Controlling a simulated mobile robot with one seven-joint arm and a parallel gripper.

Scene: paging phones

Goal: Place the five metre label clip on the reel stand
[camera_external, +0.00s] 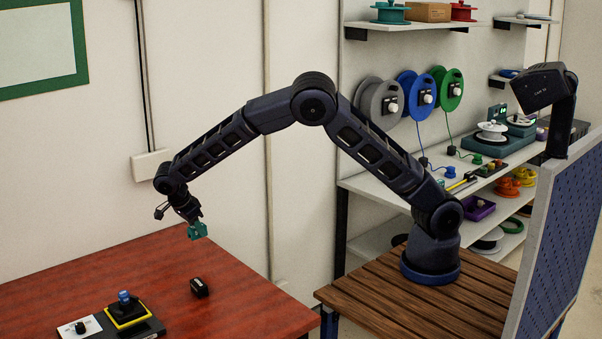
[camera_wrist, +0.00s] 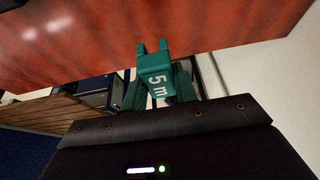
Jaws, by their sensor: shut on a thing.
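The teal clip marked "5 m" (camera_wrist: 157,82) is held between the fingers of my gripper (camera_wrist: 158,92), its two prongs pointing away from the palm. In the external view my gripper (camera_external: 191,216) hangs above the far part of the red table, with the clip (camera_external: 198,231) at its tip, clear of the tabletop. On the near left of that table is a black unit with a yellow-edged block (camera_external: 128,315) and a blue knob-like piece on top. I cannot tell whether this is the reel stand.
A small black object (camera_external: 200,287) lies on the red table (camera_external: 95,275), right of the black unit. A white plate (camera_external: 79,328) with a black knob is at the near edge. Shelves (camera_external: 400,187) with reels stand at the right. The table's back is clear.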

